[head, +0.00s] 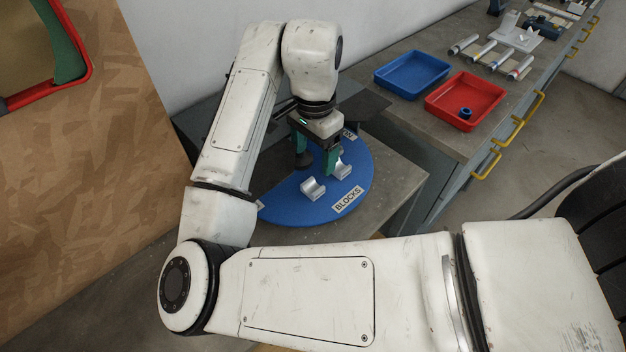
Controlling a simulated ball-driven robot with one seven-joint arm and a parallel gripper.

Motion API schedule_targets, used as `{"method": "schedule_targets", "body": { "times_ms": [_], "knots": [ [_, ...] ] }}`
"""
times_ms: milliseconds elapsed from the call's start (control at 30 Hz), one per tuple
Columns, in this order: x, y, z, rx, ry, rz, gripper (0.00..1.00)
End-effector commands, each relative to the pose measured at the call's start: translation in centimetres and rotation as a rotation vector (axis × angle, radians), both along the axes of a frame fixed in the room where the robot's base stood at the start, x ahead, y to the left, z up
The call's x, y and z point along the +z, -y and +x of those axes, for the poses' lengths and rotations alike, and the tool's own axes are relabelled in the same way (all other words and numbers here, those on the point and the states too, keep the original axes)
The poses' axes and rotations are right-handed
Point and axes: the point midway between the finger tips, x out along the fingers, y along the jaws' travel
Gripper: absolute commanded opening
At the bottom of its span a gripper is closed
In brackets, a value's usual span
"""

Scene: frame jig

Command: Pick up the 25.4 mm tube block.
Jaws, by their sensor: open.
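Two silver saddle-shaped blocks are on a round blue board (285,211) with a "BLOCKS" label. The nearer block (313,188) lies in front of my gripper, clear of it in the picture. The other block (344,170) is partly hidden behind my gripper's right finger. I cannot read a size on either, so I cannot tell which is the 25.4 mm tube block. My gripper (317,164), with green fingers and dark tips, points down over the board and is open. Whether anything stands between the fingers is not clear.
A grey bench on the right holds a blue tray (412,74), empty, and a red tray (466,101) with a small blue ring (465,113). Several tube pieces lie behind them. Yellow handles (487,166) stick out from its front. A brown panel (90,190) stands at left.

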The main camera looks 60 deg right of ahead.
Motion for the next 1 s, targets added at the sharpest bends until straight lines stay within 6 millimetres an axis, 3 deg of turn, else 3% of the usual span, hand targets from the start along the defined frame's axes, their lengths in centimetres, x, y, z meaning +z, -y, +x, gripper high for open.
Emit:
{"method": "schedule_targets", "body": {
  "times_ms": [100, 367, 700, 1000],
  "knots": [
    [-1.9, 0.0, -0.1, 0.003, -0.004, -0.002, 0.75],
    [-3.6, -0.2, -0.1, 0.002, -0.001, 0.0, 0.75],
    [-7.9, -0.7, -0.6, 0.001, -0.002, 0.002, 0.75],
    [-8.3, -0.7, -0.6, -0.001, 0.0, 0.0, 0.75]
  ]
}}
